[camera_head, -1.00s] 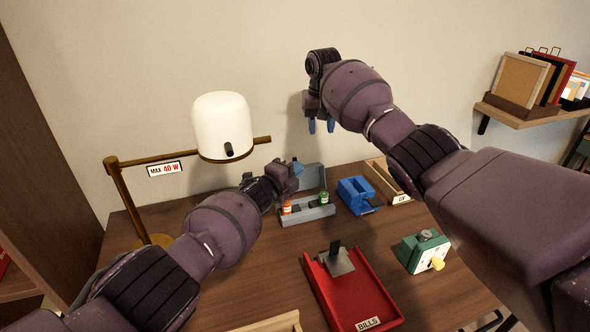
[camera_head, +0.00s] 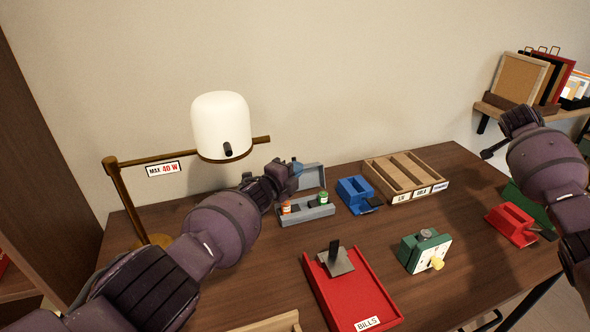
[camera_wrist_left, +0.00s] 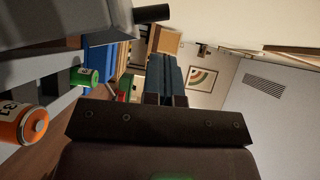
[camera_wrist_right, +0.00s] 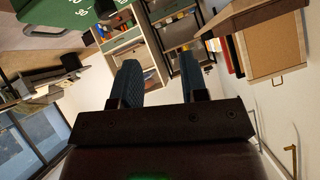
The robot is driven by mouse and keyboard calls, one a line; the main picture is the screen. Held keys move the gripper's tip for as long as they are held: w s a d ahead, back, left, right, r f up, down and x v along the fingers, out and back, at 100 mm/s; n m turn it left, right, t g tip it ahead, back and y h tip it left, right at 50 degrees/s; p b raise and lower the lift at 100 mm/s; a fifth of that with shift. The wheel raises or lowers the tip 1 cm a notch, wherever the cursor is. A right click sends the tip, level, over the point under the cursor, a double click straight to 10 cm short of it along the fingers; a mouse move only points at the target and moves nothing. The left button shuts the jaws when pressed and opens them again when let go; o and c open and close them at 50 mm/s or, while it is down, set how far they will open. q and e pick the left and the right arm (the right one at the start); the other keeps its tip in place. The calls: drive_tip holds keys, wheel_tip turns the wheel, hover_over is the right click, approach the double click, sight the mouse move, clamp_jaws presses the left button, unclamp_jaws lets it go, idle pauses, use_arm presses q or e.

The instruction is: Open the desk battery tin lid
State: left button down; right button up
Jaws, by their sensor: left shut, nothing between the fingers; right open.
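The grey battery tin (camera_head: 307,214) stands at the back of the desk, left of the middle. Its lid (camera_head: 313,177) is raised and leans up at the back. An orange battery (camera_head: 286,208) and a green battery (camera_head: 323,197) show inside; both also appear in the left wrist view, orange (camera_wrist_left: 24,124) and green (camera_wrist_left: 84,76). My left gripper (camera_head: 296,169) is shut and empty beside the raised lid, above the tin; whether it touches the lid is unclear. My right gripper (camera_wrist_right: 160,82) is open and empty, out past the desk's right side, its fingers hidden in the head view.
A lamp (camera_head: 222,125) rises behind my left arm. A blue box (camera_head: 355,195) and a wooden divided tray (camera_head: 405,176) stand right of the tin. A red bills tray (camera_head: 350,290), a green device (camera_head: 424,251) and a red box (camera_head: 511,224) stand nearer.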

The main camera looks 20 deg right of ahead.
drive_tip(key=s+d+r+m, duration=0.1)
drive_tip(key=s+d+m, duration=0.1)
drive_tip(key=s+d, duration=0.6)
drive_tip(key=s+f+t+y, duration=0.1)
drive_tip(key=s+f+y, duration=0.5)
drive_tip(key=s+f, duration=0.7)
drive_tip(key=s+a+f+n+y, duration=0.2)
drive_tip(key=s+a+f+n, duration=0.3)
drive_tip(key=s+a+f, duration=0.95)
drive_tip(key=a+f+n+t+y, duration=0.1)
drive_tip(key=a+f+n, duration=0.45)
drive_tip(key=a, duration=0.85)
drive_tip(key=a+f+n+t+y, duration=0.1)
drive_tip(key=a+f+n, duration=0.45)
drive_tip(key=a, duration=0.75)
use_arm(q)
drive_tip(key=shift+s+m, duration=0.3)
use_arm(e)
drive_tip(key=w+a+r+n+t, duration=0.2)
drive_tip(key=a+r, duration=0.1)
drive_tip(key=a, duration=0.4)
drive_tip(key=w+a+r+n+t, duration=0.2)
drive_tip(key=w+a+r, duration=0.1)
drive_tip(key=a, duration=0.5)
drive_tip(key=w+a+r+n+t+y, duration=0.1)
drive_tip(key=w+a+r+n, duration=0.1)
drive_tip(key=a, duration=0.6)
drive_tip(key=shift+w+r+n+t, duration=0.35)
drive_tip(key=shift+r+n, duration=0.25)
drive_tip(key=shift+r, duration=0.35)
